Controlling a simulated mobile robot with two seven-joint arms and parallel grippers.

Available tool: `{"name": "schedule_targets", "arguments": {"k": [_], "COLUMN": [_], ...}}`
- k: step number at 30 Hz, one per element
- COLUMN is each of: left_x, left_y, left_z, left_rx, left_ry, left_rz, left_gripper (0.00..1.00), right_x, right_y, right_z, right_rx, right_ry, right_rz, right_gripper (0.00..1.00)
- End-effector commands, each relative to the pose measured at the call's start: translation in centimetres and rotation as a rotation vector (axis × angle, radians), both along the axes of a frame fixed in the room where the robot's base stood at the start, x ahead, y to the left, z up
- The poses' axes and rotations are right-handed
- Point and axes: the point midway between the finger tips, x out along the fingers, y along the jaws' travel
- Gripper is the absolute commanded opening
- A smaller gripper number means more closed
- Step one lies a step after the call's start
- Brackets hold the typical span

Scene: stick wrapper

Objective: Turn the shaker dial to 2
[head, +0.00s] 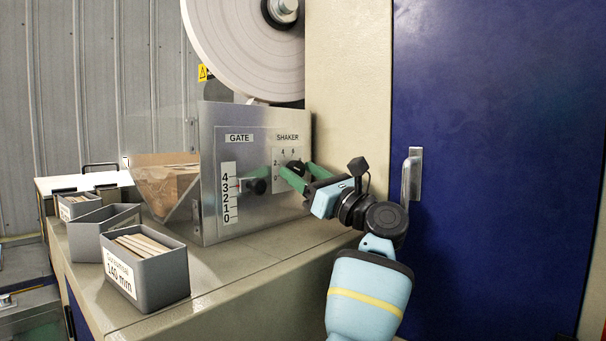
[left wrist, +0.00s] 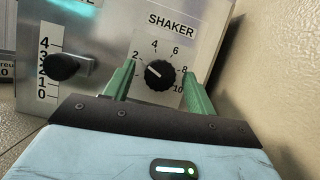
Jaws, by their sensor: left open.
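The shaker dial (head: 294,166) is a round black knob on the metal panel under the word SHAKER. In the left wrist view the dial (left wrist: 160,74) has a scale around it from 0 to 10. Its white mark points to the upper left, on the side of the 2; I cannot tell whether it is exactly on it. My left gripper (head: 297,169) is open, its green fingers reaching toward the panel. In the left wrist view the fingers (left wrist: 158,82) stand left and right of the dial with gaps on both sides. My right gripper is not in view.
The black gate knob (head: 258,186) sticks out left of the dial, beside a 0 to 4 scale (head: 230,193). Grey bins (head: 165,277) stand on the bench at left. A blue door (head: 490,130) with a metal handle (head: 411,176) is at right.

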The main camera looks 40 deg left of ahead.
Motion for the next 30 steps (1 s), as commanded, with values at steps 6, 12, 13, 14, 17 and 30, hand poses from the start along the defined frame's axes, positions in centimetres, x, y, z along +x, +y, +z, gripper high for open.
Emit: {"name": "schedule_targets", "arguments": {"k": [6,12,13,14,17,30], "left_x": [-0.1,-0.3,-0.3,-0.3,-0.4,-0.4], "left_y": [-2.9,-5.5,-5.8,-6.1,-6.6,-6.8], "left_z": [-1.5,-2.5,-2.7,-2.8,-2.9,-2.9], "left_rx": [0.0,-0.001,-0.001,-0.001,0.0,0.001], "left_ry": [0.003,0.001,0.001,0.001,-0.001,-0.001], "left_rz": [-0.003,-0.002,-0.002,-0.002,-0.001,0.0], "left_gripper": [0.56,0.56,0.56,0.56,0.56,0.56], "right_x": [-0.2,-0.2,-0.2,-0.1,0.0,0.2], "right_y": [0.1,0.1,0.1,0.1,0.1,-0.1], "right_z": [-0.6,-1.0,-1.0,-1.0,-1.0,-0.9], "right_rx": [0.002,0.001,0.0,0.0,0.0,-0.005], "right_ry": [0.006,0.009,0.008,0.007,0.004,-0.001], "right_rz": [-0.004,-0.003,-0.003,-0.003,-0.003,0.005], "right_gripper": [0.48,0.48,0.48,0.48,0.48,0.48]}}
